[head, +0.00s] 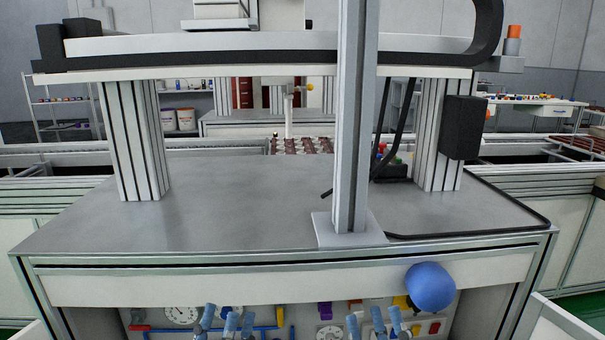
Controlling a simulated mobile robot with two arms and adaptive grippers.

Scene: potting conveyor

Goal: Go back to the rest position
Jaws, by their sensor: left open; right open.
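My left gripper (228,322) shows at the bottom edge, left of the middle, with its blue-grey fingers pointing up. It is open and I see nothing in it. My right gripper (376,322) shows at the bottom edge, right of the middle. It is also open and appears empty. Both are in front of the machine's lower panel, below the front edge of the grey worktop (240,215). The rest of both arms is out of view.
A blue rounded thing (430,287) is at the front edge, above and right of my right gripper. The panel carries gauges (181,314) and switches. The worktop is mostly bare.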

